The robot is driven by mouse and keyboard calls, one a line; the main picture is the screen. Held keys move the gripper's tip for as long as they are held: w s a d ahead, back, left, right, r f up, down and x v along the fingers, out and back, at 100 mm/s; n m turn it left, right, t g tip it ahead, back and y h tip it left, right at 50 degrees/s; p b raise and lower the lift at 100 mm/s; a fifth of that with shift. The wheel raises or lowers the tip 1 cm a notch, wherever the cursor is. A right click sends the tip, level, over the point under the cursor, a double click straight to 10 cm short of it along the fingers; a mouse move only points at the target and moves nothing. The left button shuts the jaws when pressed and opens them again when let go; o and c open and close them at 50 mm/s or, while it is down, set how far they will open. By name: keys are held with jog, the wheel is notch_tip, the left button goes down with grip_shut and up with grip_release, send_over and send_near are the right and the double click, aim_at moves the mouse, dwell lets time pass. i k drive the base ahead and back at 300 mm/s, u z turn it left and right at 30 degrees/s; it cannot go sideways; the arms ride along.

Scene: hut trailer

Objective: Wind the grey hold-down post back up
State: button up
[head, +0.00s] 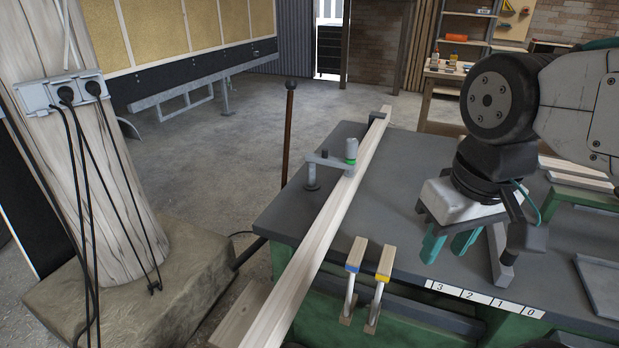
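The grey hold-down post (311,176) stands on the left part of the dark bench top (395,175). The plank runs from a dark stop (380,113) at the back past the bench's front edge. My gripper (446,250), with teal fingers, hangs over the bench to the right of the post and plank. Its fingers are apart, with nothing seen between them.
A number strip (485,299) lies along the front edge. A grey tray (603,285) is at right. A ball-topped lever (288,130) rises left of the bench.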

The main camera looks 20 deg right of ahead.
aim_at(351, 144)
jog(key=z, duration=1)
jog(key=i, duration=0.35)
jog(key=u, duration=0.9)
